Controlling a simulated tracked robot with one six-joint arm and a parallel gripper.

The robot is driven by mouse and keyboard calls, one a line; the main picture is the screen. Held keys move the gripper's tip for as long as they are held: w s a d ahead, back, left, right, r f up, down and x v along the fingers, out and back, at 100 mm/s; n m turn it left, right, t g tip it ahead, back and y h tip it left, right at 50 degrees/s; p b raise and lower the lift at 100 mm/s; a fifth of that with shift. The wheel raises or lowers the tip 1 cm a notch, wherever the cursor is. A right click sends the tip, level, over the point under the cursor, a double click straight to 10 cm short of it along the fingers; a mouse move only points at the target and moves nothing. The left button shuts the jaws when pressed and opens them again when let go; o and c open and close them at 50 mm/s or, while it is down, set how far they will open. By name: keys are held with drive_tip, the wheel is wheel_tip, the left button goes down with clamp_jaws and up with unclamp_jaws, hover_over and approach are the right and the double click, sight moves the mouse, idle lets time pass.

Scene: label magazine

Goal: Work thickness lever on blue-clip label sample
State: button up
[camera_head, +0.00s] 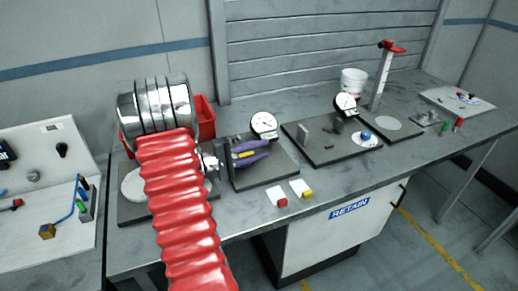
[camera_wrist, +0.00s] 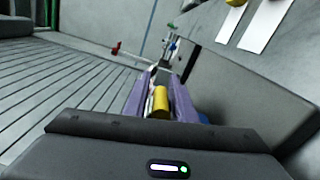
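My gripper (camera_head: 262,150) has purple fingers. It is at the left dial-gauge fixture, with its fingers apart on either side of a yellow piece. The piece (camera_wrist: 160,101) lies between the fingers in the wrist view, beside a whitish part; it may be the lever, and I see no clear grip on it. The left fixture's round dial (camera_head: 264,124) stands just behind the fingers. A blue piece (camera_head: 366,135), perhaps the blue clip, is on a white disc of the right fixture. Its label strip is not clearly visible.
Label samples with a red clip (camera_head: 281,202) and a yellow clip (camera_head: 306,193) lie at the bench front. A second dial (camera_head: 345,102), a white tub (camera_head: 353,82) and a red-topped stand (camera_head: 384,75) are farther right. A red bin (camera_head: 205,117) is behind my arm.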

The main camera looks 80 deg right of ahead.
drive_tip(key=shift+o, duration=0.9)
drive_tip(key=shift+r, duration=0.1)
wheel_tip(320, 180, up, 10)
